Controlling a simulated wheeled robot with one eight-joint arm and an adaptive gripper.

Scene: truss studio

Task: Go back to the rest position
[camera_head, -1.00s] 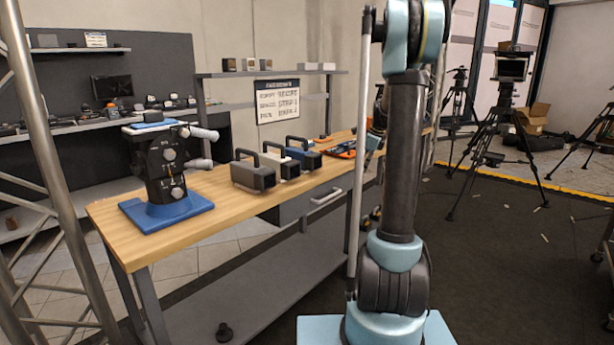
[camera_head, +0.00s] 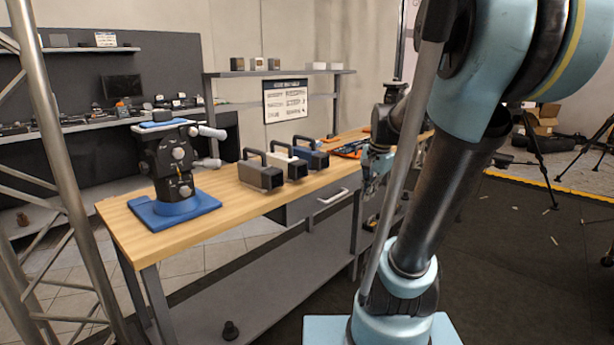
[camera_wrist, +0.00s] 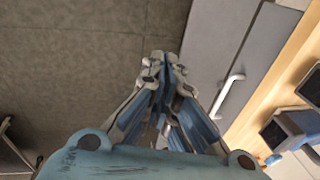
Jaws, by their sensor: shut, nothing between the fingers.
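My gripper (camera_wrist: 163,64) points down over the floor in the wrist view, its blue fingers together at the tips and empty. In the head view my gripper (camera_head: 372,186) hangs in front of the workbench, right of the drawer handle, partly beside my arm's pole. The wooden-topped workbench (camera_head: 228,215) runs from the left front to the back. The bench edge and drawer front (camera_wrist: 222,55) lie to the right in the wrist view.
A black device on a blue base (camera_head: 180,208) stands on the bench's near end. Several handled boxes (camera_head: 262,176) stand behind it. A metal truss (camera_head: 62,150) rises at left. Tripods (camera_head: 540,150) stand at right.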

